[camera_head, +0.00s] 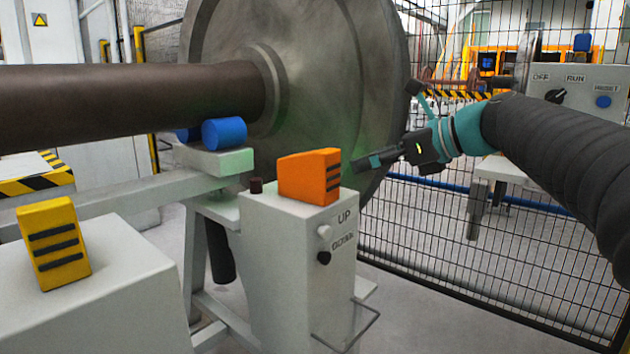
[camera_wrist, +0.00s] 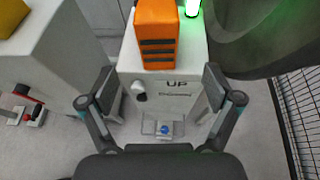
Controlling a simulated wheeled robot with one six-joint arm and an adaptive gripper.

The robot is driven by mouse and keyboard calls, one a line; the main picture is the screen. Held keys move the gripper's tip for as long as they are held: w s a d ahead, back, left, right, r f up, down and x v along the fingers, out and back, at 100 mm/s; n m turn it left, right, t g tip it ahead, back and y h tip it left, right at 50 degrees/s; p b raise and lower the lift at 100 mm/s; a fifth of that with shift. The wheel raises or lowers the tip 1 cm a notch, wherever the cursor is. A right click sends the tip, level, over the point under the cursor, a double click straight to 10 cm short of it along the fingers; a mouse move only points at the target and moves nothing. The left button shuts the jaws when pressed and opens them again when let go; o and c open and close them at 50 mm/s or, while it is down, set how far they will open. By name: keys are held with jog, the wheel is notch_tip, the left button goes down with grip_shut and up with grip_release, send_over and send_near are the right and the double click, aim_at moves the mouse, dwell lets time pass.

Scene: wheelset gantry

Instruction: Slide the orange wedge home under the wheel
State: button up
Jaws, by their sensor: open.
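The orange wedge (camera_head: 309,176) sits on top of a grey control box, its dark-striped end facing right in the head view. It also shows in the wrist view (camera_wrist: 157,35), at the top, beyond my fingertips. The large grey steel wheel (camera_head: 330,80) stands behind the box on a thick brown axle (camera_head: 130,100). In the wrist view the wheel's dark rim (camera_wrist: 265,35) fills the upper right. My gripper (camera_head: 365,163) is right of the wedge, apart from it. In the wrist view my gripper (camera_wrist: 160,85) is open and empty, fingers wide apart.
The grey box (camera_head: 300,260) carries UP markings, knobs and a wire handle. A yellow wedge (camera_head: 53,243) sits on another grey block at left. Blue rollers (camera_head: 223,132) lie under the axle. Mesh fencing (camera_head: 470,230) and an OFF/RUN panel (camera_head: 585,90) stand at right.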

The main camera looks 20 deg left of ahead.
aim_at(314, 174)
jog(key=b+x, duration=0.2)
jog(key=x, duration=1.1)
jog(key=shift+s+a, duration=0.1)
jog(key=shift+a, duration=0.1)
jog(key=shift+c, duration=0.2)
jog(key=c, duration=1.4)
